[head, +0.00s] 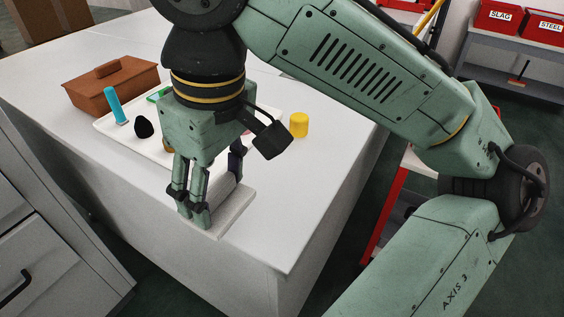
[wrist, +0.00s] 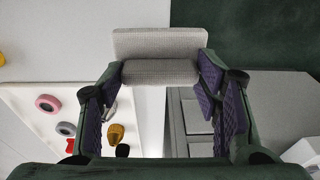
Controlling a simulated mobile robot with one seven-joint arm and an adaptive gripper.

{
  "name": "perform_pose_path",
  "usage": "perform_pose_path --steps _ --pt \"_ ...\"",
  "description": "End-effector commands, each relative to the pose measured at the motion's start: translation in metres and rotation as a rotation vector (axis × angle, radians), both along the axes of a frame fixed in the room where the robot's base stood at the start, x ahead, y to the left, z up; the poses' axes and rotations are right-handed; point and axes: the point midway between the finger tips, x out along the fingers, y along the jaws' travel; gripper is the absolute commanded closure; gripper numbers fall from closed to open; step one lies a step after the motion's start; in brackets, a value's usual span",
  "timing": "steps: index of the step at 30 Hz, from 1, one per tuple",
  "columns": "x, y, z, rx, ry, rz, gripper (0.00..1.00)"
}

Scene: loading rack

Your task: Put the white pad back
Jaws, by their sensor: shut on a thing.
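The white pad (head: 234,211) is a pale, flat block under my gripper (head: 216,188), near the front edge of the white table (head: 320,180) in the head view. In the wrist view the pad (wrist: 160,42) shows a fine woven texture and a raised part facing me. The fingers of my gripper (wrist: 160,76) are shut on this raised part from both sides. I cannot tell whether the pad touches the table top. Part of it is hidden behind the fingers in the head view.
A pale tray (head: 110,127) behind my gripper holds a teal cylinder (head: 115,105), a black lump (head: 144,128) and other small things. A brown lidded box (head: 112,85) stands behind it. A yellow cylinder (head: 299,125) stands to the right. The table's right front is clear.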

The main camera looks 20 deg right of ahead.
Motion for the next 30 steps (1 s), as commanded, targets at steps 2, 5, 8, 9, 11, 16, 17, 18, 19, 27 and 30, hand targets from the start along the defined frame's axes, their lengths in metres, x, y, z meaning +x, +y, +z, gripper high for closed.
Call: perform_pose_path --steps 2,5,8,9,11,16,17,18,19,27,30 --pt "0.004 -0.007 -0.001 0.011 0.005 -0.019 0.68" --pt "0.017 -0.025 -0.002 0.013 0.008 -0.023 0.68" --pt "0.033 -0.047 -0.004 0.014 0.008 -0.024 0.68" --pt "0.04 -0.056 -0.005 0.014 0.006 -0.023 0.68" --pt "0.049 -0.069 -0.006 0.012 0.006 -0.023 0.68" --pt "0.073 -0.1 -0.01 0.01 0.005 -0.02 0.68" --pt "0.075 -0.104 -0.011 0.01 0.005 -0.02 0.68" --pt "0.078 -0.109 -0.012 0.009 0.005 -0.019 0.68" --pt "0.081 -0.111 -0.013 0.009 0.004 -0.019 0.68" --pt "0.092 -0.128 -0.023 0.007 0.006 -0.016 0.68" --pt "0.092 -0.127 -0.039 0.006 0.004 -0.016 0.68"
